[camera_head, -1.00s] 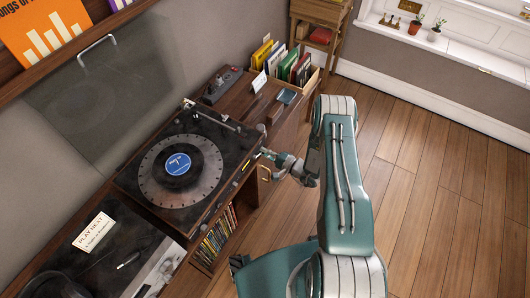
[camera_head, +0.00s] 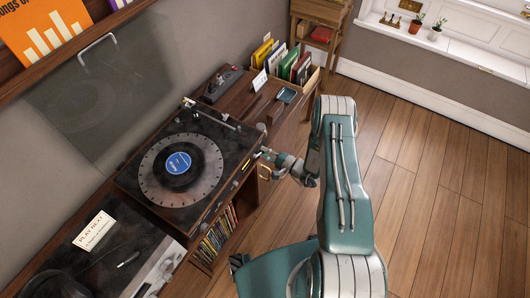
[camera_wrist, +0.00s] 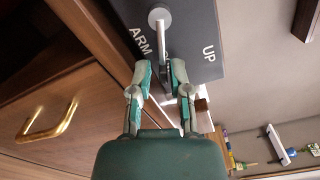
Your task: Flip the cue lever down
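The turntable (camera_head: 225,130) sits on a wooden cabinet with its clear lid raised; a black record (camera_head: 178,165) with a blue label lies on its platter. In the wrist view, the cue lever (camera_wrist: 162,38) is a thin grey rod with a round end on a dark panel, between the printed words "ARM" and "UP". My gripper (camera_wrist: 161,72) is open, with one teal finger on each side of the lever's near end. Whether either finger touches the lever is unclear. In the head view my gripper (camera_head: 265,153) is at the turntable's right front edge; the lever is too small to make out there.
A brass handle (camera_wrist: 48,122) on a wooden front is left of my gripper in the wrist view. Records (camera_head: 215,235) stand in the cabinet below. A crate of sleeves (camera_head: 300,75) and a dark box (camera_head: 223,83) stand behind. The wooden floor (camera_head: 440,200) at right is clear.

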